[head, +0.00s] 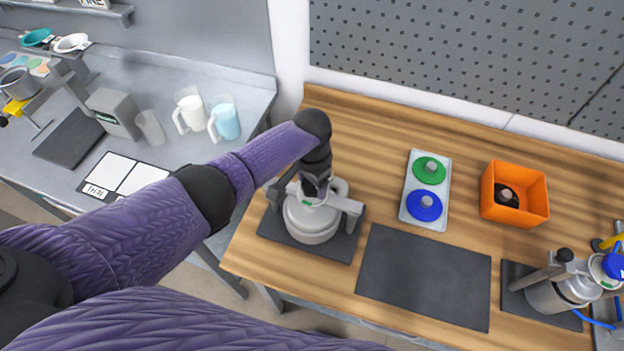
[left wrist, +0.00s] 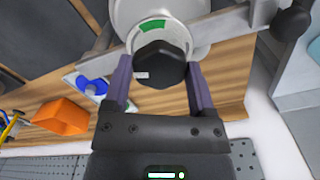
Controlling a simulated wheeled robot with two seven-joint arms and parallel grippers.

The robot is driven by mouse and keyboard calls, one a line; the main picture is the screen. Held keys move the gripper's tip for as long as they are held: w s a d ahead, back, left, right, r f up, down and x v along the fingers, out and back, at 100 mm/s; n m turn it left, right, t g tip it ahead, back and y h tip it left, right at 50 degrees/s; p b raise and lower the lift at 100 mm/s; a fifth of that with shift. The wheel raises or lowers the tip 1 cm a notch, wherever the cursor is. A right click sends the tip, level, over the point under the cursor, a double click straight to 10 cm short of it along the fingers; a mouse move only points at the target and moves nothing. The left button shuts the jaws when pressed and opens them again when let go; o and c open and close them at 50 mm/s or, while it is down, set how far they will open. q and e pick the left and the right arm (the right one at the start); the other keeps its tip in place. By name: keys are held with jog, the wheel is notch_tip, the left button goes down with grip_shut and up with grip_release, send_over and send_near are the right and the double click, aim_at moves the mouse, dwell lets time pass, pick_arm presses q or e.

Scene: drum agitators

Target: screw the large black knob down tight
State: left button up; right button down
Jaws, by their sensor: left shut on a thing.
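The large black knob (left wrist: 160,64) shows in the left wrist view, on top of a pale grey drum (left wrist: 133,15) by a green label. In the head view the drum (head: 312,225) stands on a dark mat (head: 275,228) at the left of the wooden bench, with a grey bar across its top. My left gripper (head: 316,188) reaches down over the drum's top. Its two fingers (left wrist: 160,72) are on either side of the knob and shut on it. In the head view my gripper mostly hides the knob. My right gripper is not in view.
A bare dark mat (head: 424,277) lies right of the drum. Behind it are a tray (head: 410,205) with green and blue discs and an orange bin (head: 515,195) with a black part inside. A second drum (head: 550,297) stands at the right. Mugs (head: 226,122) are on the left table.

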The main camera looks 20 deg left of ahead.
pick_arm(q)
jog(key=shift+w+r, duration=0.15)
jog(key=o, duration=1.2)
notch_tip(320, 180, up, 10)
jog(key=p, duration=0.2)
jog(key=shift+p, duration=0.3)
